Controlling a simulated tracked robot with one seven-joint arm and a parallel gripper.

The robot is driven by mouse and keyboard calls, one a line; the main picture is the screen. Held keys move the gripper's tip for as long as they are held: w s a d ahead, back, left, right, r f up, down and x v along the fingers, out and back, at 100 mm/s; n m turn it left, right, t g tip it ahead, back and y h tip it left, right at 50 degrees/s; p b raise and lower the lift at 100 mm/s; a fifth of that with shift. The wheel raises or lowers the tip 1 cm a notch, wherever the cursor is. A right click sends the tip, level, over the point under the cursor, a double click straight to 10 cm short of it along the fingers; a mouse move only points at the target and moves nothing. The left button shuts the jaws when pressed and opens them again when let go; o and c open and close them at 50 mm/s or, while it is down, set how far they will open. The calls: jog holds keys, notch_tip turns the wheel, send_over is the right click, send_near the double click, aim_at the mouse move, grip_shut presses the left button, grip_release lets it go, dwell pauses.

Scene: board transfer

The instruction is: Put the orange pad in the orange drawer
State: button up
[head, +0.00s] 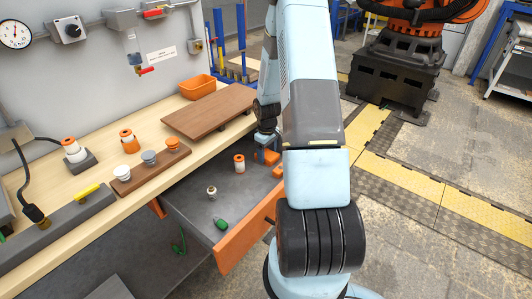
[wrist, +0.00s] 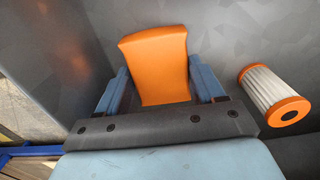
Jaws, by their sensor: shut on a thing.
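The orange pad (wrist: 155,65) stands between the blue fingers of my gripper (wrist: 158,80) in the wrist view. The gripper is shut on it. In the head view my gripper (head: 266,150) reaches down at the right end of the open drawer, with the pad (head: 270,157) at its tip, partly hidden by my arm. The drawer has an orange front (head: 240,243) and a grey inside (head: 185,205). I cannot tell whether the pad touches the drawer floor.
An orange-ended filter (head: 239,163) is in the drawer close to the gripper; it also shows in the wrist view (wrist: 272,95). A small pale part (head: 212,192) and a green part (head: 221,224) are there too. A brown board (head: 210,110) and orange bin (head: 197,88) are on the bench.

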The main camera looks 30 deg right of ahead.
jog(key=o, duration=1.3)
jog(key=shift+r, duration=0.15)
notch_tip(320, 180, up, 12)
notch_tip(320, 180, up, 13)
jog(key=m+t+h, duration=0.1)
send_over(267, 154)
jog(key=s+a, duration=0.3)
jog(key=a, duration=0.3)
jog(key=s+a+r+m+t, duration=0.1)
jog(key=s+a+r, duration=0.3)
jog(key=s+r, duration=0.2)
jog(key=s+a+r+m+t, duration=0.1)
jog(key=s+a+r+t, duration=0.1)
jog(key=s+a+r, duration=0.3)
jog(key=s+a+r+m+t+y, duration=0.1)
jog(key=s+a+r, duration=0.4)
jog(key=s, duration=0.7)
notch_tip(267, 154, up, 2)
jog(key=shift+a+r+t, duration=0.15)
jog(key=shift+r+t, duration=0.05)
jog(key=shift+t, duration=0.1)
